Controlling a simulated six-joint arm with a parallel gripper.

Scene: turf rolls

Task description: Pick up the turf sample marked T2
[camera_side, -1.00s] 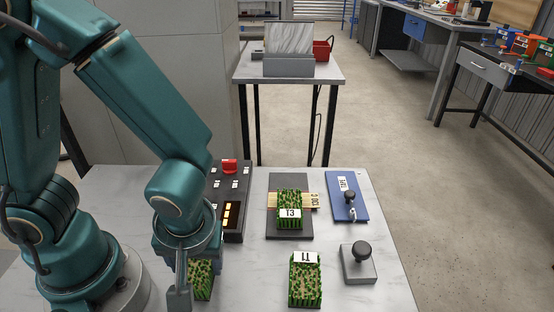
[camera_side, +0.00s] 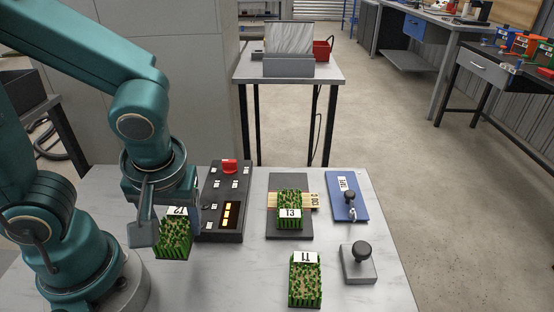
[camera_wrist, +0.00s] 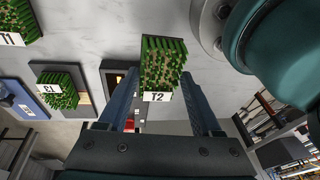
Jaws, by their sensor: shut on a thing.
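The turf sample T2 (camera_side: 174,240) is a green block with a white label, at the left of the table in the side view. My gripper (camera_side: 168,212) is shut on it, with one finger on each side. In the wrist view, turf sample T2 (camera_wrist: 162,66) sits between the two fingers of my gripper (camera_wrist: 160,92), its label facing the camera. It appears raised above the table; the exact height is hard to tell. Turf sample T3 (camera_side: 290,205) lies on a dark plate, and turf sample T1 (camera_side: 305,280) lies at the table's front.
A blue plate (camera_side: 348,205) labelled TAPE and a grey block with a black knob (camera_side: 358,266) are at the right. White table surface (camera_side: 235,285) is clear between T2 and T1.

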